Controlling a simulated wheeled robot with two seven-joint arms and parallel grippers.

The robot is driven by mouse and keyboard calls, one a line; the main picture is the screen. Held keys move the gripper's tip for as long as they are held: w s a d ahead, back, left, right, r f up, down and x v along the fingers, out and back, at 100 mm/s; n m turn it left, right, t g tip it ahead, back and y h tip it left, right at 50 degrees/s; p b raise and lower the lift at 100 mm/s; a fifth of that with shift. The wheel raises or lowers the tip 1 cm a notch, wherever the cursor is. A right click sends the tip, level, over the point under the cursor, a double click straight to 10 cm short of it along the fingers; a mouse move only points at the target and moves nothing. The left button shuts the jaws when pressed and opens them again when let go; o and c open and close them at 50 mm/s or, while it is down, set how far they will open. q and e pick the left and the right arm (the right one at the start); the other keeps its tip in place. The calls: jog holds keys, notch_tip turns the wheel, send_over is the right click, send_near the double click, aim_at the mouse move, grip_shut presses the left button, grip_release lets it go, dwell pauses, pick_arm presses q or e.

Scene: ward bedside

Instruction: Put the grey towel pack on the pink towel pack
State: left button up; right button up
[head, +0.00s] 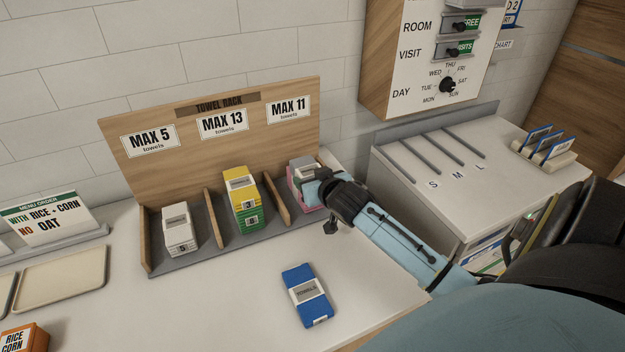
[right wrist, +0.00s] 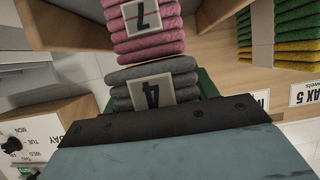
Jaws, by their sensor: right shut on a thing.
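The grey towel pack (right wrist: 157,82), labelled 4, is between the jaws of my right gripper (head: 322,184). The pink towel pack (right wrist: 146,28), labelled 7, is directly beneath it; the right wrist view shows this upside down. The grey pack looks stacked on the pink one, with little or no gap visible. In the head view the pink pack (head: 308,200) stands in the right bay of the towel rack, partly hidden by my right gripper. My left gripper is not in view.
The rack (head: 180,266) has a MAX 11 sign (head: 289,109) over this bay. A yellow and green stack (head: 245,205) fills the middle bay, a white pack (head: 180,230) the left. A blue towel pack (head: 306,294) lies on the counter in front. A cabinet (head: 420,190) stands right.

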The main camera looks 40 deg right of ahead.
jog(key=shift+f, duration=0.15)
jog(key=o, duration=1)
jog(key=shift+o, duration=0.2)
jog(key=shift+r, duration=0.2)
jog(key=v, duration=1.2)
jog(key=shift+p, duration=0.45)
jog(key=shift+d, duration=0.1)
